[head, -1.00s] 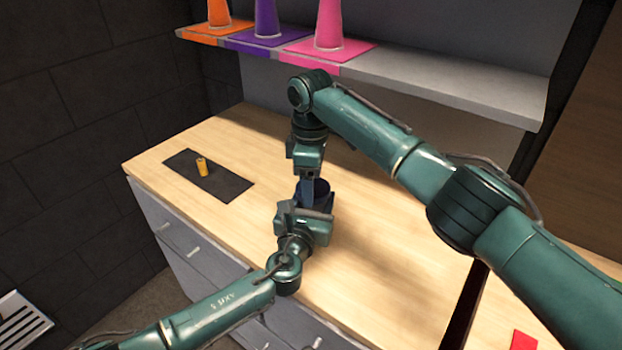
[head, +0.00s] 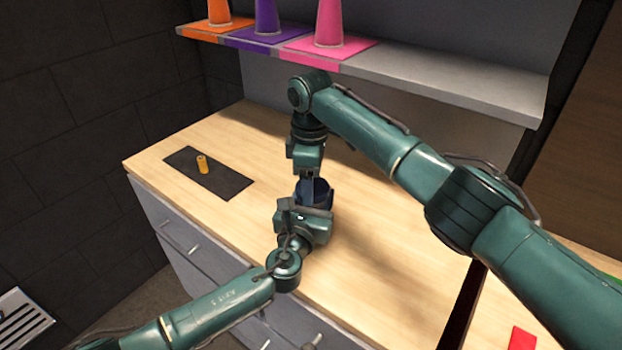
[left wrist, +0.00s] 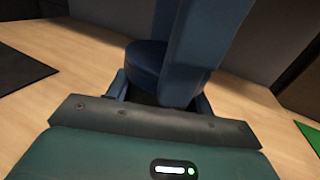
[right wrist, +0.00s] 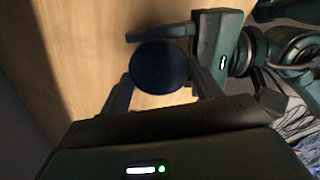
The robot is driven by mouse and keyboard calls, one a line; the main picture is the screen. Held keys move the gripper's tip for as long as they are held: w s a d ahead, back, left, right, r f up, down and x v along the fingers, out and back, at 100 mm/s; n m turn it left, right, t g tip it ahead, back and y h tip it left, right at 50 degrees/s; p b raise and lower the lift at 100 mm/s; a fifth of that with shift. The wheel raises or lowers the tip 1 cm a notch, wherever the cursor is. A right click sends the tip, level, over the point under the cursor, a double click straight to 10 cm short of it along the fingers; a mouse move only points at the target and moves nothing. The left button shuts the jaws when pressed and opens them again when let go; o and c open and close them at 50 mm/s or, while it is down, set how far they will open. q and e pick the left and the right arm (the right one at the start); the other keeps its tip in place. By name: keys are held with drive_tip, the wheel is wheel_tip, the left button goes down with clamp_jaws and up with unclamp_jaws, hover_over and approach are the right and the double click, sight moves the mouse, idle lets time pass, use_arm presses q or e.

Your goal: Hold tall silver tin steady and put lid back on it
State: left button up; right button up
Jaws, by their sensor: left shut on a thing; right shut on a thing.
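No silver tin shows; a dark blue round thing (head: 325,190) stands upright on the wooden counter between my grippers, and I cannot tell lid from tin. Its round side and rim show in the left wrist view (left wrist: 143,62), partly hidden by a blue finger of my right gripper. In the right wrist view its dark round top (right wrist: 159,67) lies between the fingers. My left gripper (head: 308,208) is shut around it low from the near side. My right gripper (head: 311,185) points down from above and is shut on its upper part.
A small yellow cylinder (head: 202,164) stands on a dark mat (head: 229,184) at the left of the counter (head: 385,235). Orange, purple (head: 267,20) and pink cones stand on a grey shelf (head: 450,80) behind. The counter's right part is clear.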

drive_tip(key=shift+d+f, duration=0.2)
drive_tip(key=shift+f, duration=0.25)
drive_tip(key=shift+r, duration=0.4)
drive_tip(key=m, duration=0.5)
drive_tip(key=shift+w+a, duration=0.1)
drive_tip(key=m, duration=0.5)
drive_tip(key=shift+r, duration=0.1)
drive_tip(key=m, duration=1.2)
drive_tip(key=shift+d, duration=0.25)
drive_tip(key=m, duration=0.4)
drive_tip(key=shift+r+m, duration=0.1)
drive_tip(key=shift+m, duration=0.3)
drive_tip(key=m, duration=0.3)
drive_tip(key=shift+d+m, duration=0.1)
drive_tip(key=shift+m, duration=0.2)
